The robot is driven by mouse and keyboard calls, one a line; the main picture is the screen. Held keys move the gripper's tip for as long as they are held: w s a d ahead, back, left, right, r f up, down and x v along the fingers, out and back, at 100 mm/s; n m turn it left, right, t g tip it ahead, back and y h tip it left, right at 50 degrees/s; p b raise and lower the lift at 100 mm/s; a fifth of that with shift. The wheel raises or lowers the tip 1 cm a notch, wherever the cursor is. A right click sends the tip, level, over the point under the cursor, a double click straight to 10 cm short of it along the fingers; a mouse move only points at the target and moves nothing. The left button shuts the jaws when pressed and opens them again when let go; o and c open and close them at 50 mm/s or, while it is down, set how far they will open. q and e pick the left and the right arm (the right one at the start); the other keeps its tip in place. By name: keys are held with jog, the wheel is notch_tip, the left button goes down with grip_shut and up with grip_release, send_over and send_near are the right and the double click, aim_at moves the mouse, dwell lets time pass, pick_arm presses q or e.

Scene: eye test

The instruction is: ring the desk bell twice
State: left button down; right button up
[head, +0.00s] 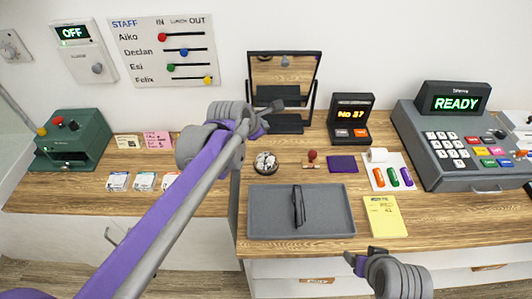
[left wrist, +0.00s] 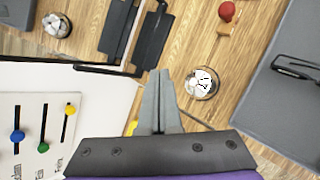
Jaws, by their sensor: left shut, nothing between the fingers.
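The desk bell (head: 265,162), a small shiny silver dome, stands on the wooden desk just behind the grey tray. It also shows in the left wrist view (left wrist: 201,83), right of my fingertips and apart from them. My left gripper (head: 277,105) is shut and empty, raised in front of the mirror; in the left wrist view its closed fingers (left wrist: 158,78) point up the picture. My right gripper (head: 366,256) is low at the desk's front edge, away from the bell; its finger gap is not clear.
The mirror (head: 250,85) stands behind the bell and reflects it. The grey tray (head: 330,215) holding dark folded glasses (head: 298,206) lies in front. A red-knobbed stamp (head: 311,160) and purple pad (head: 342,164) lie to the right. A cash register (head: 440,170) fills the right side.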

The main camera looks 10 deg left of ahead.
pick_arm(q)
jog(key=shift+w, duration=0.15)
pick_arm(e)
jog(key=shift+w, duration=0.1)
pick_arm(q)
jog(key=b, duration=0.5)
send_over(266, 154)
jog(key=f, duration=0.8)
jog(key=shift+s+a, duration=0.35)
jog(key=shift+s, duration=0.05)
jog(key=shift+w+f, duration=0.1)
jog(key=shift+f, duration=0.35)
pick_arm(e)
notch_tip(266, 154, down, 7)
jog(key=s, duration=0.2)
jog(key=shift+s+g, duration=0.25)
jog(key=shift+g, duration=0.05)
jog(key=shift+r, duration=0.1)
pick_arm(q)
jog(key=shift+f, duration=0.4)
pick_arm(e)
jog(key=shift+s+f, duration=0.1)
jog(key=shift+f, duration=0.15)
